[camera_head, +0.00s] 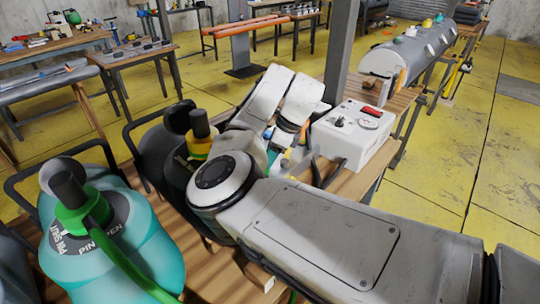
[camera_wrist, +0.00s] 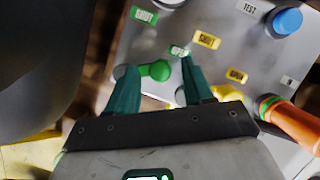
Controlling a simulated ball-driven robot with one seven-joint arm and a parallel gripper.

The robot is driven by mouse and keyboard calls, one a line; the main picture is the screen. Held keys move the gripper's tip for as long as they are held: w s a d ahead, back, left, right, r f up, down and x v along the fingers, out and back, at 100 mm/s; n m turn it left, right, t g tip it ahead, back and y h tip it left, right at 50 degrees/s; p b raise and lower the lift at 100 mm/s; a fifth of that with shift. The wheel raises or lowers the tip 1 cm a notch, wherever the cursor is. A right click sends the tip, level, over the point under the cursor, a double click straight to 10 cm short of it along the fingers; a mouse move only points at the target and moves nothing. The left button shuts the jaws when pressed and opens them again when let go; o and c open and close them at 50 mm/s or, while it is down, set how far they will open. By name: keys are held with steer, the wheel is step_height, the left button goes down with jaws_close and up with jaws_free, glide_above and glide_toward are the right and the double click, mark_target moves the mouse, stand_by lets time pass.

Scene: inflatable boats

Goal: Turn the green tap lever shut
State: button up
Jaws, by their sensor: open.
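In the wrist view, the green tap lever (camera_wrist: 155,71) sticks out to the right from its pivot on a grey panel (camera_wrist: 215,65). My gripper (camera_wrist: 161,66) has its two teal fingers apart, one on each side of the lever. I cannot tell whether either finger touches it. A green SHUT label (camera_wrist: 144,15) is above the lever. Another green label (camera_wrist: 180,51), hard to read, is by the right fingertip.
Yellow labels (camera_wrist: 207,40), a blue knob (camera_wrist: 287,21) and an orange part (camera_wrist: 290,122) are to the right on or by the panel. In the head view a teal bottle (camera_head: 130,245) and a white box (camera_head: 352,140) flank my arm.

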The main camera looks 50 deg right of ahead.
steer(key=shift+w+a+f, duration=0.1)
steer(key=shift+f, duration=0.3)
jaws_close()
